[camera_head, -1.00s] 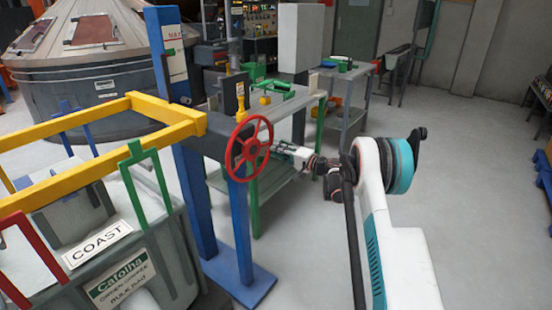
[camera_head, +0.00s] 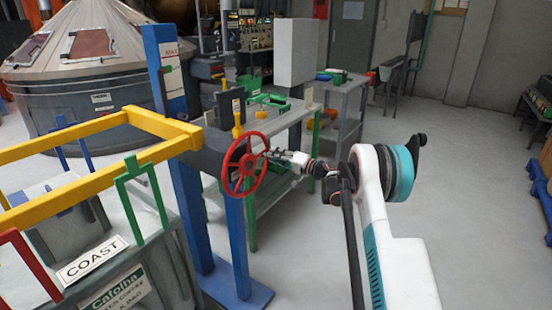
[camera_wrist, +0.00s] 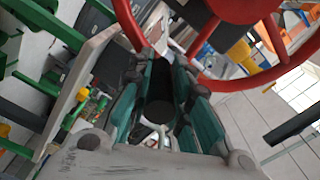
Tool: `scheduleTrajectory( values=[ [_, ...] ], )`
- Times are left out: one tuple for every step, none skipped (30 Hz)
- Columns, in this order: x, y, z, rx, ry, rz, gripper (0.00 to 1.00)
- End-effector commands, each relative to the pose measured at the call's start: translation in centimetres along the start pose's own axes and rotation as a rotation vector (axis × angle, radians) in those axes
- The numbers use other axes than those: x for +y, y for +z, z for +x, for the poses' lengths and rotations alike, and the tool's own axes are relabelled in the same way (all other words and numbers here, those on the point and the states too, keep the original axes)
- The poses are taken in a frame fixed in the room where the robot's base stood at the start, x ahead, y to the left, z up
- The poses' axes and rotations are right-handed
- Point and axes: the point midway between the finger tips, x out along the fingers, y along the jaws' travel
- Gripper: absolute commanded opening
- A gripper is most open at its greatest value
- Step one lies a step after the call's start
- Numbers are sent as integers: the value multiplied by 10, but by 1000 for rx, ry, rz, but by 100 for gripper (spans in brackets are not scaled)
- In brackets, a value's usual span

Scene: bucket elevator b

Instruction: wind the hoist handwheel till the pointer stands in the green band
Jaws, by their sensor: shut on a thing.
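The red handwheel (camera_head: 232,176) stands upright on the dark hoist housing (camera_head: 212,145) of the blue post. My gripper (camera_head: 269,155) is at the wheel's upper right rim, reaching in from the right. In the wrist view the red rim (camera_wrist: 205,80) and spokes fill the top. My gripper (camera_wrist: 166,68) has its green-padded fingers closed around a dark part of the wheel, probably its handle; the exact contact is partly hidden. A white scale plate (camera_head: 169,50) is on the blue post.
A yellow frame (camera_head: 75,190) and a grey bin (camera_head: 165,270) labelled COAST stand at the left. Behind the wheel is a green-legged workbench (camera_head: 290,112) with a grey cabinet (camera_head: 296,52). The floor at right is open.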

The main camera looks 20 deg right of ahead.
Motion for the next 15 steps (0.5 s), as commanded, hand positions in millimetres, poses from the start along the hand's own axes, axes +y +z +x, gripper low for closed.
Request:
scheduleTrajectory(
  values=[
    [-3,-4,-1,8,-4,7,0],
    [-3,-4,-1,8,-4,7,0],
    [-3,-4,-1,7,-4,7,0],
    [-2,-4,-1,7,-4,6,0],
    [-2,-4,-1,7,-4,6,20],
    [-2,-4,-1,7,-4,6,29],
    [-2,-4,-1,7,-4,6,36],
    [-2,-4,-1,7,-4,6,39],
    [-2,-4,-1,7,-4,6,40],
    [-2,-4,-1,7,-4,6,40],
    [-2,-4,-1,7,-3,5,40],
    [-1,-3,-1,7,-3,4,40],
    [-1,-3,-1,6,-2,4,40],
    [-1,-3,-1,6,-2,4,40],
    [-1,-3,-1,5,-2,3,40]
  ],
)
